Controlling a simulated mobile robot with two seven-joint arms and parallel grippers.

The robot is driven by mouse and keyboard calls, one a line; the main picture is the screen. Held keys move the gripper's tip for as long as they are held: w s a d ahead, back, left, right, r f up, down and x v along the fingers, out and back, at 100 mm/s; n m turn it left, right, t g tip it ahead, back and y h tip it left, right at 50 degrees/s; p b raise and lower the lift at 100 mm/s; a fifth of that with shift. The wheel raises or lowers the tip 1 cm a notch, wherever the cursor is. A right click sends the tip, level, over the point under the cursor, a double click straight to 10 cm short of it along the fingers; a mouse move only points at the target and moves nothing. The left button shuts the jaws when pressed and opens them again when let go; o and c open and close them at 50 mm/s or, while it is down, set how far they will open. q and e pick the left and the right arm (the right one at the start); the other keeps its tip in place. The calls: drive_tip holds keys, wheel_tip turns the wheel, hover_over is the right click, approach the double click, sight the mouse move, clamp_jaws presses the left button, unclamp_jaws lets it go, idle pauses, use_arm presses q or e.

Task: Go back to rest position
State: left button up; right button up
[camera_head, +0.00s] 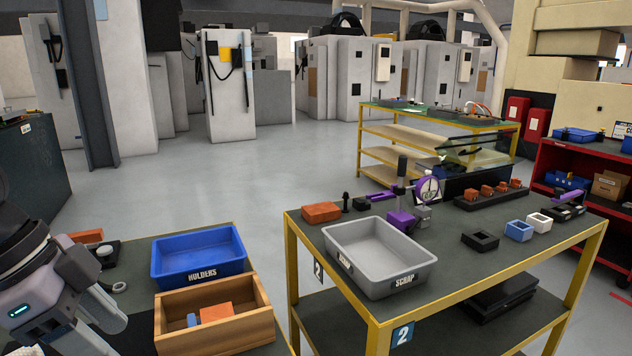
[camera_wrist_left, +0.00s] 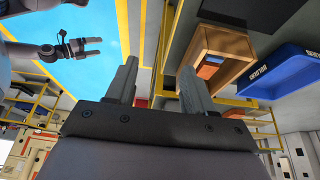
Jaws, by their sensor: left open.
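My left gripper (camera_wrist_left: 158,88) is open, with nothing between its two fingers in the left wrist view. In the head view, my left arm and gripper stand at the lower left, beside the near bench and left of the wooden box (camera_head: 214,315). The left wrist view is turned over, and the wooden box (camera_wrist_left: 215,62) shows beyond the fingers, apart from them. My right gripper (camera_wrist_left: 95,47) shows small at the upper left of the left wrist view. Its fingers look apart and empty. It is outside the head view.
The blue HOLDERS bin (camera_head: 198,256) sits behind the wooden box, which holds orange and blue blocks. The grey SCRAP tray (camera_head: 378,256) stands on the yellow-framed table (camera_head: 490,268), near a purple-handled device (camera_head: 403,200) and several small blocks. Open floor (camera_head: 240,170) lies behind.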

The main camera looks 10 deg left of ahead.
use_arm(q)
drive_tip(key=d+f+n+t, duration=0.15)
drive_tip(key=d+f, duration=0.25)
drive_tip(key=f, duration=0.5)
drive_tip(key=d+f+n, duration=0.2)
drive_tip(key=d+f, duration=0.2)
drive_tip(key=f, duration=0.6)
drive_tip(key=s+a+f+n+y, duration=0.4)
drive_tip(key=s+f+n, duration=0.3)
drive_tip(key=s+f, duration=0.4)
drive_tip(key=w+d+f+t+h+p, duration=0.2)
drive_tip(key=w+t+p, duration=0.3)
drive_tip(key=t+p, duration=0.1)
drive_tip(key=shift+w+d+m+t, duration=0.35)
drive_tip(key=shift+m, duration=0.1)
use_arm(e)
drive_tip(key=shift+s+d+r, duration=0.1)
drive_tip(key=shift+r, duration=1.3)
drive_tip(key=shift+s+d+r, duration=0.1)
drive_tip(key=shift+r, duration=1.25)
